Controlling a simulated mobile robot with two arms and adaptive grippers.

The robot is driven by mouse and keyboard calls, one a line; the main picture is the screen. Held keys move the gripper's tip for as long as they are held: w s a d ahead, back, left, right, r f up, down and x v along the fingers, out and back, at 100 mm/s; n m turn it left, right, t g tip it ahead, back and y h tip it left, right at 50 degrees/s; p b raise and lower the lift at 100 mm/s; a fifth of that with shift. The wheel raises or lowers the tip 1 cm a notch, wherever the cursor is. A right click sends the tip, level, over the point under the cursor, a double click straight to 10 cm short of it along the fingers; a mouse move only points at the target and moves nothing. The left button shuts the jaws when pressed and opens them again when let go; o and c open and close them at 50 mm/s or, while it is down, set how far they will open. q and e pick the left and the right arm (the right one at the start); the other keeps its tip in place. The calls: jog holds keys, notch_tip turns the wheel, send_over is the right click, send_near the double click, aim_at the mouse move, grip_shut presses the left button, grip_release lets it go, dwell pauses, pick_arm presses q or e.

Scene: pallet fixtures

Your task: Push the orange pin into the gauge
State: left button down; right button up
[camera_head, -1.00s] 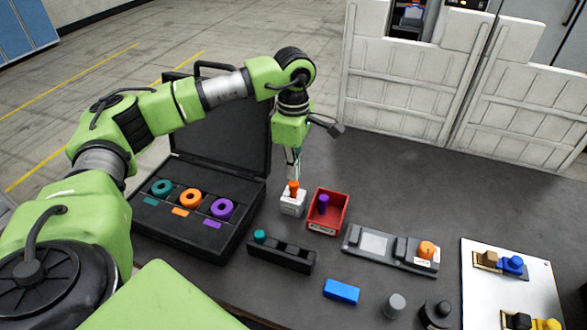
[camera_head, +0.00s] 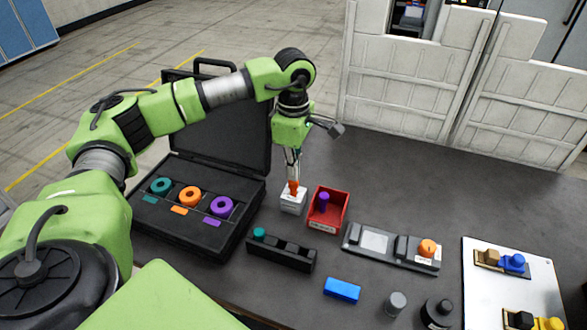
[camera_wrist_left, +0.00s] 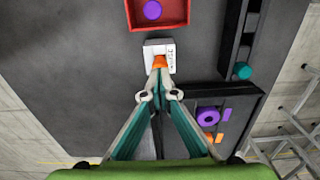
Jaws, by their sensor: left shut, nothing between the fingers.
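The orange pin (camera_head: 293,187) stands upright in the white gauge block (camera_head: 292,203) on the dark table. The pin also shows in the left wrist view (camera_wrist_left: 159,62), at the near side of the white gauge (camera_wrist_left: 158,47). My left gripper (camera_head: 293,180) points down at the top of the pin, its fingers shut and empty. In the left wrist view its fingertips (camera_wrist_left: 159,92) are close together just in front of the pin. I cannot tell for certain whether they touch it. The lower part of the pin is hidden inside the gauge. My right gripper is not in view.
A red bin (camera_head: 341,229) with a purple pin (camera_head: 323,202) stands just right of the gauge. An open black case (camera_head: 192,238) with colored rings is on the left. A black rack (camera_head: 283,259) with a teal pin lies in front. A grey fixture (camera_head: 388,252) is further right.

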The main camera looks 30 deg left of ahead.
pick_arm(q)
jog(key=shift+f+b, duration=0.3)
jog(key=shift+f, duration=0.15)
jog(key=shift+f, duration=0.1)
dwell(0.4)
notch_tip(320, 180, up, 8)
jog(key=p, duration=0.4)
jog(key=shift+p, duration=0.4)
